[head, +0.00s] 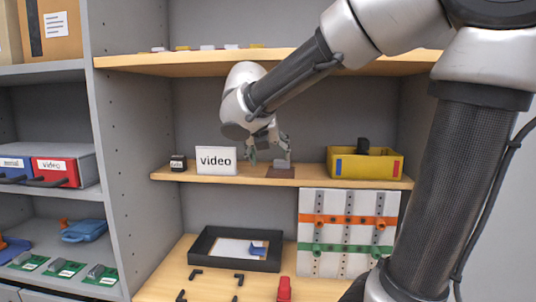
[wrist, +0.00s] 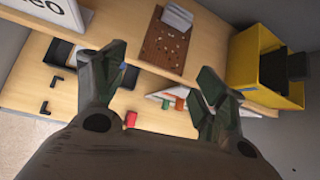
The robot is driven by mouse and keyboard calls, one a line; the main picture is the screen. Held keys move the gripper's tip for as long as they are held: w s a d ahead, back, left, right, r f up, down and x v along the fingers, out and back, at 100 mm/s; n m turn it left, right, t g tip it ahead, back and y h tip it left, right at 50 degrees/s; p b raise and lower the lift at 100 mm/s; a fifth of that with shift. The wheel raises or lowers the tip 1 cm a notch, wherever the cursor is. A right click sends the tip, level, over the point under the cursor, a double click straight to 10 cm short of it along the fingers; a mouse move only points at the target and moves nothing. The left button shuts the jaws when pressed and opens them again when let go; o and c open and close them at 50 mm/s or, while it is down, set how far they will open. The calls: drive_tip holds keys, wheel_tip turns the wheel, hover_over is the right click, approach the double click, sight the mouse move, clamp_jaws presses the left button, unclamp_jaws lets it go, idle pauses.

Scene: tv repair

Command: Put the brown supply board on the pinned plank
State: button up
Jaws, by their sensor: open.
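The brown supply board (head: 281,173) lies on the middle shelf, right of the "video" sign, with a grey finned block on it. In the wrist view the board (wrist: 163,52) shows beyond and between my fingertips, with pale dots on its face. My gripper (head: 266,152) is open just above and beside the board; its fingers also show apart and empty in the wrist view (wrist: 162,66). No contact with the board is clear. A light panel (head: 331,262) with pinned orange and green bars leans below the shelf; I cannot tell which part is the pinned plank.
The "video" sign (head: 216,160) and a small dark box (head: 178,163) stand left on the shelf. A yellow bin (head: 363,163) stands right. Below are a black tray (head: 199,258), several small black parts and a red object (head: 284,289). The upper shelf (head: 165,64) is overhead.

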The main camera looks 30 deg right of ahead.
drive_tip(key=s+d+f+m+g+y, duration=0.1)
drive_tip(key=s+f+m+y, duration=0.2)
drive_tip(key=s+m, duration=0.8)
drive_tip(key=s+f+m+g+y, duration=0.1)
drive_tip(key=s+f+m+y, duration=0.2)
drive_tip(key=s+f+m, duration=0.3)
drive_tip(key=s+m, duration=0.5)
drive_tip(key=m, duration=0.8)
drive_tip(key=shift+s+d, duration=0.2)
drive_tip(key=shift+d, duration=0.15)
drive_tip(key=shift+f, duration=0.1)
